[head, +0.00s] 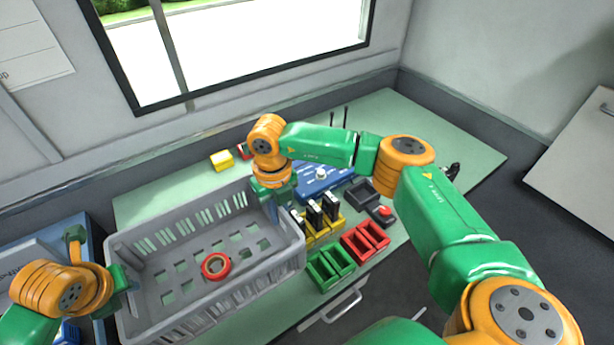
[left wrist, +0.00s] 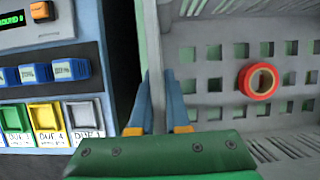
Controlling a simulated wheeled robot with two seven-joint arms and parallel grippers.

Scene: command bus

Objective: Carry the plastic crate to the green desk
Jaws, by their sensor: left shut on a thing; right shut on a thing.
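The grey plastic crate (head: 275,264) is in the left half of the head view, over the near left part of the green desk (head: 430,125). A red tape roll (head: 216,266) lies on its slotted floor. My left gripper (head: 122,280) is shut on the crate's left end wall; the left wrist view shows this wall (left wrist: 157,60) between its fingers. My right gripper (head: 272,194) is shut on the right end wall, its fingertips partly hidden. I cannot tell whether the crate's underside touches the desk.
On the desk right of the crate are green bins (head: 330,268), red bins (head: 366,241), a yellow holder with black items (head: 322,222) and a blue device (head: 322,177). A yellow block (head: 221,160) lies behind. A blue-grey console (left wrist: 50,70) stands left.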

